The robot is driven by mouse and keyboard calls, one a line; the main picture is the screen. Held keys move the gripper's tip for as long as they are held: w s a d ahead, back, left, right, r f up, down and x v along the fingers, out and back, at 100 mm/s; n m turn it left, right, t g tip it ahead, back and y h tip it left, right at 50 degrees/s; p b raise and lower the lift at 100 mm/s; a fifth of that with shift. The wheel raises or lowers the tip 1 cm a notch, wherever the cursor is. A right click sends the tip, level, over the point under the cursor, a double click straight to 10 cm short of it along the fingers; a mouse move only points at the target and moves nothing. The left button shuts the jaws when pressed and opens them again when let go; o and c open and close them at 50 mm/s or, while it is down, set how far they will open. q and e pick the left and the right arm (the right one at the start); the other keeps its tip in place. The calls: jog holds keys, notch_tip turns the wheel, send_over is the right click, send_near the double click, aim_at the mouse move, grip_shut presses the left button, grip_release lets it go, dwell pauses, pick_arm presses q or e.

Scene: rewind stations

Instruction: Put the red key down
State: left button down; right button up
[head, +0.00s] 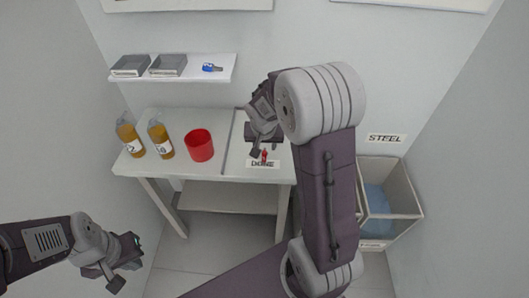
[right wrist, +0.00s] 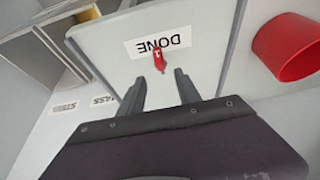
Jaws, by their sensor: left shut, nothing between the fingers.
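The small red key (head: 264,156) is at the DONE label (head: 262,164) on the right part of the white table. It also shows in the right wrist view (right wrist: 158,57), over the label's edge. My right gripper (head: 265,148) is open just above the table there. Its fingers (right wrist: 160,80) stand apart on either side of the key's near end, with gaps showing. I cannot tell whether the key fully rests on the surface. My left gripper (head: 127,265) is shut and empty at the lower left, away from the table.
Two amber bottles (head: 128,136) and a red cup (head: 199,146) stand on the table's left part. A wall shelf (head: 195,76) holds two grey trays (head: 168,66) and a blue object (head: 212,67). A bin (head: 398,200) stands at right under a STEEL sign (head: 386,138).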

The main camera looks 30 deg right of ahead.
aim_at(264, 151)
jog(key=shift+w+d+f, duration=0.2)
jog(key=shift+w+f, duration=0.05)
jog(key=shift+f, duration=0.35)
jog(key=x, duration=0.1)
jog(key=b+x, duration=0.1)
jog(key=x, duration=0.3)
jog(key=shift+s+a+f, duration=0.1)
jog(key=shift+a+f, duration=0.1)
jog(key=shift+a, duration=0.05)
jog(key=shift+r, duration=0.1)
jog(key=shift+s, duration=0.1)
grip_shut()
